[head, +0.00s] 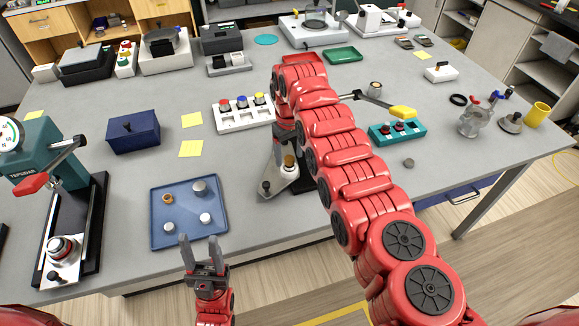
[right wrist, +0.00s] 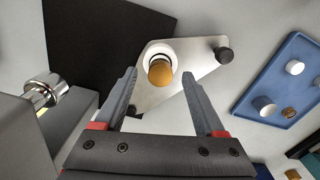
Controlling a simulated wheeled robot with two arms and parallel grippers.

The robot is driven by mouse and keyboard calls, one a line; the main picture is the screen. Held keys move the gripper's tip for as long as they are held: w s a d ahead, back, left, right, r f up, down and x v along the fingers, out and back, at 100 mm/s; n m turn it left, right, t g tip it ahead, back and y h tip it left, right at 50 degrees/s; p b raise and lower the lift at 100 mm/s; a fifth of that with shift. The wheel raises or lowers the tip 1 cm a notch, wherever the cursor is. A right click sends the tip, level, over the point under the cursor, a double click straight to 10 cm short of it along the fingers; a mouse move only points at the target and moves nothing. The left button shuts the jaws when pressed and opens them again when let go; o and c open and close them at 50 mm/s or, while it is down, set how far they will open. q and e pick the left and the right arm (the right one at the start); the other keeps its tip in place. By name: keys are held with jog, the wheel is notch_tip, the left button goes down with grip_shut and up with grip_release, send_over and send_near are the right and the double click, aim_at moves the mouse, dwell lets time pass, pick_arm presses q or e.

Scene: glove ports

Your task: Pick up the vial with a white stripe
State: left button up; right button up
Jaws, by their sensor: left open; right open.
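I cannot make out a white stripe on any vial. A brown-topped piece (head: 290,161) sits in a white collar on a pale metal plate (head: 276,181); the right wrist view shows its brown top (right wrist: 160,73) too. My right gripper (right wrist: 160,78) is open, its fingers either side of that top in this view; contact cannot be told. In the head view my right arm partly hides it. A white rack (head: 243,119) holds red, blue and yellow-topped pieces. A teal rack (head: 397,133) holds red and dark-topped pieces. My left gripper (head: 200,246) is open and empty by the blue tray's front edge.
The blue tray (head: 160,232) holds several small grey-white cylinders and a brown ring-like piece. A teal press (head: 55,150) stands at left, a dark blue box (head: 134,132) behind the tray. A glass vessel (head: 473,120) and yellow cup (head: 537,114) stand at right.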

jog(key=shift+s+f, duration=0.25)
jog(key=shift+f, duration=0.8)
jog(key=shift+w+f, duration=0.15)
jog(key=shift+w, duration=0.1)
jog(key=shift+s, duration=0.1)
grip_shut()
